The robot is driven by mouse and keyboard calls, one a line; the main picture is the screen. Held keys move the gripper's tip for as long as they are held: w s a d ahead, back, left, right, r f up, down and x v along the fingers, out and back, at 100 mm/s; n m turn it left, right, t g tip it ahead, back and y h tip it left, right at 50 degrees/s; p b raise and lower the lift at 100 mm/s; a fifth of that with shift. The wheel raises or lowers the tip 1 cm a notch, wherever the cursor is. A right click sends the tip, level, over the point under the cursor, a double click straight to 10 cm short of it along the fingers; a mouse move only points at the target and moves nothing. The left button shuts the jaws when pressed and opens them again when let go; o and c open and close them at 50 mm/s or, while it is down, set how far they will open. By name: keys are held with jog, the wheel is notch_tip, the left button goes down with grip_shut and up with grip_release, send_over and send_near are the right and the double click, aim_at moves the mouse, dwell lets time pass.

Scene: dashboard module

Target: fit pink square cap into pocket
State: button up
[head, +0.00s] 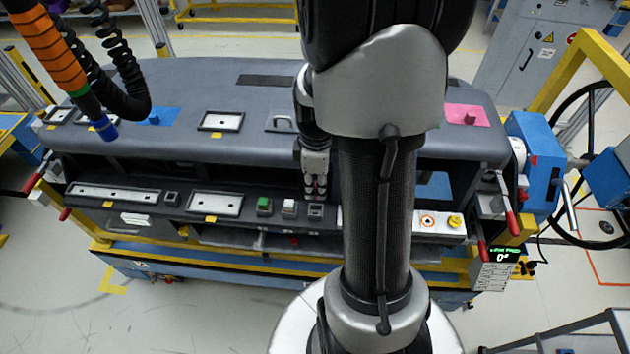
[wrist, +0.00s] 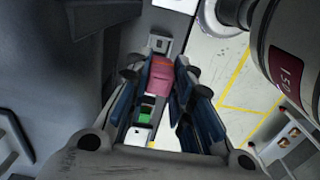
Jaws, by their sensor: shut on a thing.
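The pink square cap (wrist: 160,78) is between the fingers of my gripper (wrist: 168,85) in the wrist view. The fingers are shut on its sides. In the head view my gripper (head: 315,192) hangs over the front ledge of the dashboard, and I cannot make out the cap there. A small grey pocket (head: 315,212) with a dark centre lies just below the gripper; it shows beyond the cap in the wrist view (wrist: 160,44). The cap appears above the ledge, apart from this pocket. The fingers and cap hide part of the row in the wrist view.
A green square cap (head: 264,206) and a white one (head: 289,208) sit left of the pocket. Long framed plates (head: 215,204) lie further left. A white panel with a yellow button (head: 454,221) is to the right. The dashboard's upper deck (head: 185,85) rises behind.

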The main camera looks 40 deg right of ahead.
aim_at(316, 184)
jog(key=shift+f+b, duration=2.3)
jog(key=shift+f, duration=0.65)
jog(key=shift+f+b, duration=1.05)
jog(key=shift+f, duration=0.3)
jog(key=o, duration=0.8)
jog(key=shift+o, duration=0.2)
notch_tip(316, 184, up, 12)
